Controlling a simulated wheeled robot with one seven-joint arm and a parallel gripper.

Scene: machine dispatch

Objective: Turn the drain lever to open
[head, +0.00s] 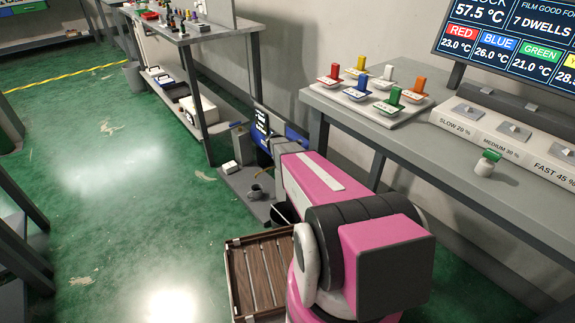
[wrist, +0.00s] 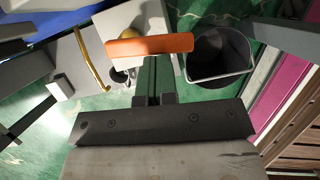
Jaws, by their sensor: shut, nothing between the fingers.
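An orange bar (wrist: 150,46), which looks like the drain lever's handle, lies nearly level across the upper middle of the wrist view, its right end slightly higher. My gripper (wrist: 154,68) is shut and empty, with its dark fingertips right at the bar's lower edge. I cannot tell whether they touch it. Behind the bar is a pale grey block (wrist: 140,18). In the head view my pink arm reaches toward a blue machine with a dark screen (head: 262,122) and hides the gripper and the lever.
A dark bucket (wrist: 217,55) stands right of the bar, and a curved yellow pipe (wrist: 90,60) is to its left. A slatted wooden crate (head: 258,270) is near my base. Green floor is free at left.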

